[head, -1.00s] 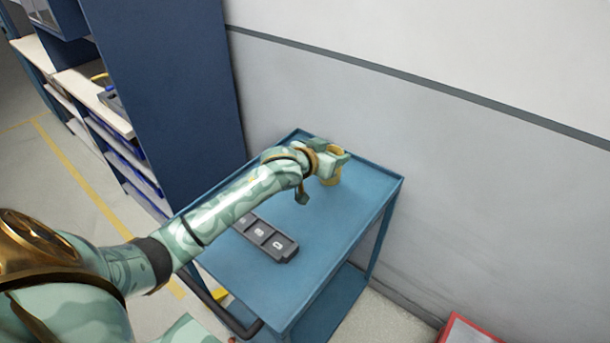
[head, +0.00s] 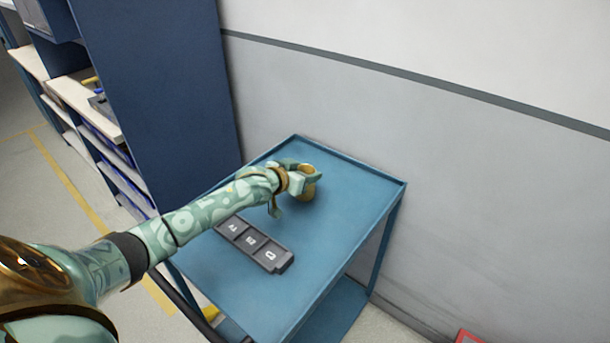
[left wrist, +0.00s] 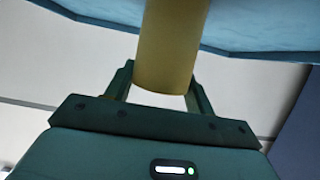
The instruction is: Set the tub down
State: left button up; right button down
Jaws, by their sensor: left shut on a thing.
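The tub (head: 307,191) is a small yellow-gold round container over the back part of the blue cart top (head: 345,190). My left gripper (head: 311,177) is shut on it. In the left wrist view the tub (left wrist: 170,45) stands between the two fingers (left wrist: 158,88), and its far end runs out of the picture at the top. The tub looks upright and close to the cart top, but I cannot tell whether it touches. The gripper hides part of it. My right gripper is not in view.
A dark tray with marked compartments (head: 252,242) lies on the cart, nearer me than the tub. The cart top right of the tub is clear. A tall blue cabinet (head: 160,90) stands behind left, a grey wall (head: 420,150) behind, and a red object (head: 468,337) at bottom right.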

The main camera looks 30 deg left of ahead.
pick_arm(q)
jog(key=shift+r, duration=0.15)
jog(key=shift+s, duration=0.1)
jog(key=o, duration=1.5)
jog(key=shift+f, duration=0.2)
jog(key=shift+c, duration=0.2)
jog(key=shift+r, duration=0.15)
jog(key=shift+s+r+p, duration=0.2)
jog(key=shift+s+p, duration=0.1)
jog(key=d+p+v, duration=0.1)
jog(key=p+v, duration=0.3)
jog(key=v, duration=0.7)
jog(key=shift+a+p, duration=0.3)
jog(key=shift+a, duration=0.15)
jog(key=shift+s, duration=0.2)
